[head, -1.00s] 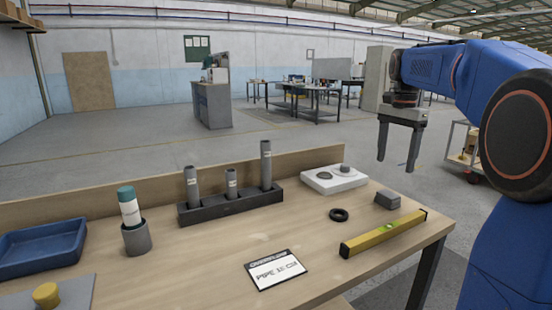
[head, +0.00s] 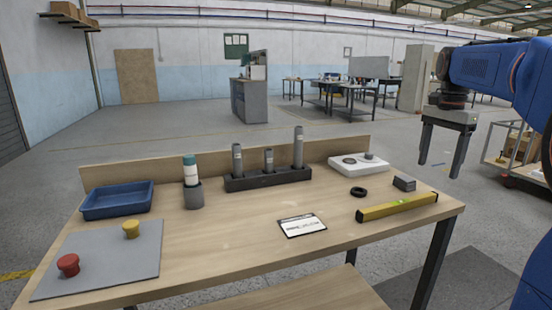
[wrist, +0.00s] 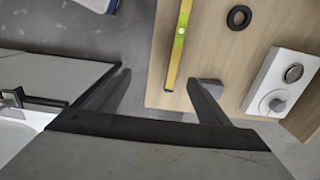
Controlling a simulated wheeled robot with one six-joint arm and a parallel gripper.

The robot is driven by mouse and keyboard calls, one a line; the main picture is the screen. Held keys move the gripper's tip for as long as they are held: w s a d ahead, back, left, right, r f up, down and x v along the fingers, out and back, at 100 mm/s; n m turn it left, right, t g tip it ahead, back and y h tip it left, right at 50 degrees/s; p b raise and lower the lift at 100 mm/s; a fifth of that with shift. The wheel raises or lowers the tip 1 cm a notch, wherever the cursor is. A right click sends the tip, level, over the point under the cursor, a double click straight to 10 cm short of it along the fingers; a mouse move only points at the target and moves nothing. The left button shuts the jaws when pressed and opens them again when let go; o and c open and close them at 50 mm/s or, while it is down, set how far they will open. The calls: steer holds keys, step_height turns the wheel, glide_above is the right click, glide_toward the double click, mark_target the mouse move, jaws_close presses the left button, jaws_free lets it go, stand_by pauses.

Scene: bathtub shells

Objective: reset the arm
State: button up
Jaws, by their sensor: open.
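My gripper (head: 440,150) hangs at the right in the head view, fingers pointing down, beyond the right end of the wooden workbench (head: 240,235). Its two fingers are apart with nothing between them. In the wrist view my gripper (wrist: 158,85) is open above the bench edge and the grey floor. One finger overlaps the small grey block in that view. My blue arm reaches in from the right side of the head view.
On the bench are a yellow level (head: 398,207), grey block (head: 404,184), black ring (head: 358,191), white plate (head: 345,168), pipe rack (head: 268,180), cup with bottle (head: 194,198), blue tray (head: 118,207), card (head: 302,226) and grey mat (head: 100,262) with red and yellow knobs. A cart (head: 515,150) stands right.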

steer(key=s+a+f+n+t, duration=0.1)
steer(key=s+a+f+n, duration=0.3)
steer(key=s+a, duration=0.3)
steer(key=s+a+f+n+t, duration=0.2)
steer(key=s+a+f+n, duration=0.2)
steer(key=s, duration=0.5)
steer(key=s+a+f+n+t, duration=0.1)
steer(key=s+a+f+n, duration=0.1)
steer(key=s+f, duration=0.5)
steer(key=s+a+f+n, duration=0.2)
steer(key=s+f+n, duration=0.2)
steer(key=s+f, duration=0.2)
steer(key=shift+s+a+f+t, duration=0.35)
steer(key=shift+s+f+t, duration=0.05)
steer(key=shift+f, duration=0.1)
